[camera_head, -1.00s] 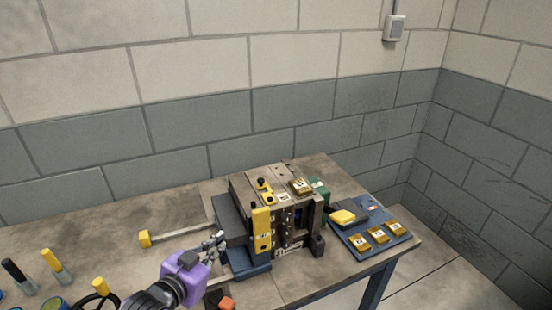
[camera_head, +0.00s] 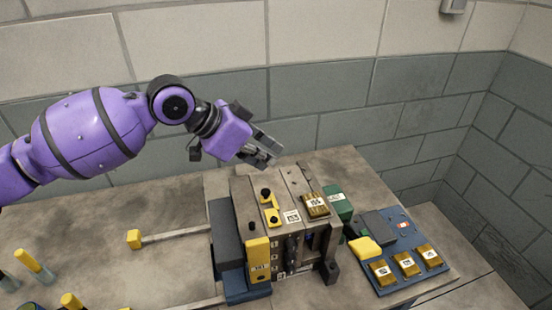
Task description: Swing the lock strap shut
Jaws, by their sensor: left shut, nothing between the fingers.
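The mould (camera_head: 290,185) is a block of grey-brown plates standing on the bench. A short yellow strap (camera_head: 272,215) with a black knob lies on its top face, near the left side. It looks like the lock strap; I cannot tell for sure whether it bridges the plates. A yellow upright bar (camera_head: 258,262) with a white label is on the front face. My left gripper (camera_head: 272,158) is above and behind the mould's top, apart from the strap. Its fingers are shut and empty. My right gripper is out of view.
A brass block (camera_head: 316,206) sits on the mould's top. A blue board (camera_head: 408,240) with several brass blocks and a yellow-handled tool (camera_head: 365,248) lies to the right. A yellow-ended rod (camera_head: 170,237) lies to the left. Yellow-topped pegs (camera_head: 30,262) stand at far left.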

